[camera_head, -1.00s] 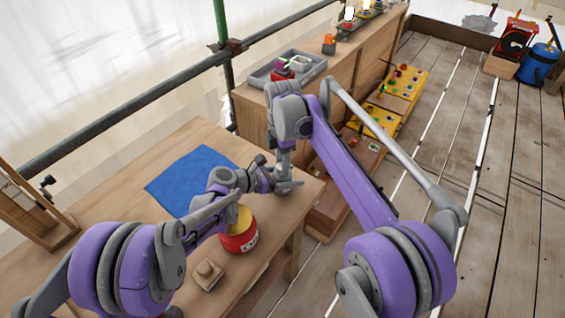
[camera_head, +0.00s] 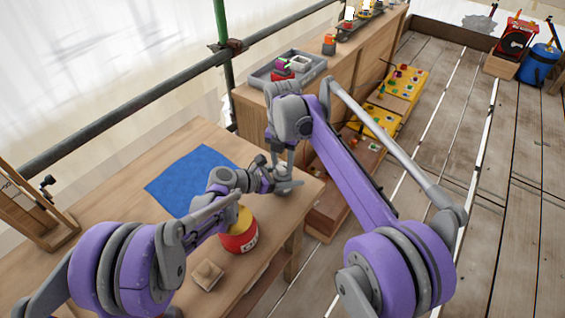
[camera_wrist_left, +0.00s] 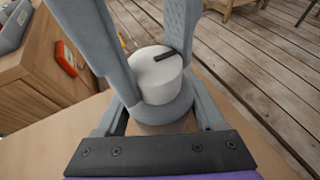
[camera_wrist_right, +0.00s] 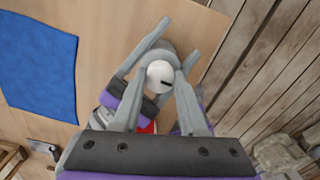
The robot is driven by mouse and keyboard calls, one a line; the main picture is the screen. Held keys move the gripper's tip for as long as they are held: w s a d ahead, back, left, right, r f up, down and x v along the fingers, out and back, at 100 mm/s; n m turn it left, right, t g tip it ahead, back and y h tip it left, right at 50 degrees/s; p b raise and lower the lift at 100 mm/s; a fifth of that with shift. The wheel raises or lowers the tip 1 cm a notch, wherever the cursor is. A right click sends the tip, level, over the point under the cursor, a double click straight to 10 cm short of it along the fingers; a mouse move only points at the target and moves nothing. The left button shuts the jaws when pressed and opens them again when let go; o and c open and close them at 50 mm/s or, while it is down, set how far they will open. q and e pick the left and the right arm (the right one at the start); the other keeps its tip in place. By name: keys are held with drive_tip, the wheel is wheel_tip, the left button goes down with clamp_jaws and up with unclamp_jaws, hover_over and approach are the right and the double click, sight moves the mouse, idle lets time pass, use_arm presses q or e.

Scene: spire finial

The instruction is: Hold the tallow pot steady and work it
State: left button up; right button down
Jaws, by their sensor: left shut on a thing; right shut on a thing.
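The tallow pot is a small pale cylinder with a dark bar mark on its white top, over a wider grey lower part. The white top shows in the left wrist view (camera_wrist_left: 158,78) and in the right wrist view (camera_wrist_right: 160,76). In the head view it is mostly hidden between the grippers near the bench's right corner. My left gripper (camera_head: 286,186) is shut around the lower part from the side. My right gripper (camera_head: 281,165) comes down from above, its fingers shut on either side of the white top. The pot looks upright.
A red tin with a yellow top (camera_head: 240,236) stands close by my left forearm. A small wooden block (camera_head: 208,275) and a blue cloth (camera_head: 190,180) lie on the bench (camera_head: 120,165). A grey tray (camera_head: 310,67) sits on the cabinet behind. The bench edge is near the pot.

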sight(282, 165)
drive_tip(key=shift+n, duration=0.3)
drive_tip(key=shift+c, duration=2.2)
unclamp_jaws()
wheel_tip(282, 165, up, 12)
